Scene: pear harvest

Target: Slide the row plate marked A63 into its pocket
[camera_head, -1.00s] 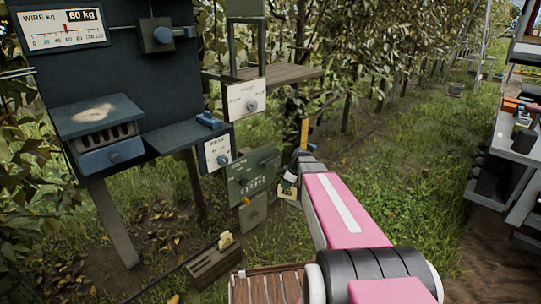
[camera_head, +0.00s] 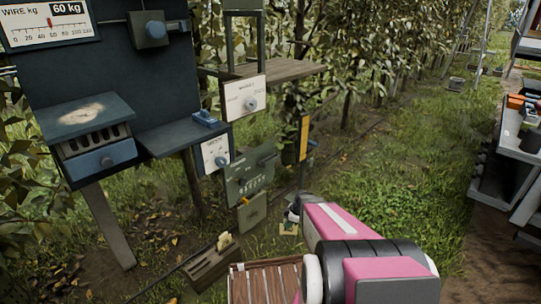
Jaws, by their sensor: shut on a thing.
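My gripper (camera_head: 291,217) is low over the grass, right of the green board. It is shut on a small pale-yellow plate (camera_head: 288,229), mostly hidden by the gripper and arm; its marking cannot be read. A similar pale plate (camera_head: 225,241) stands in a slotted block (camera_head: 211,264) on the ground at the lower left, apart from my gripper. The green board (camera_head: 249,179) has small pale marks, and a smaller grey-green holder (camera_head: 252,213) hangs below it, left of my gripper. I cannot tell which part is the A63 pocket.
A dark stand with a wire gauge (camera_head: 47,25) and a shelf (camera_head: 182,137) fills the left. A yellow strip (camera_head: 304,137) stands upright behind my gripper. A slatted wooden crate (camera_head: 268,284) is at the bottom. Grass (camera_head: 400,190) to the right is open.

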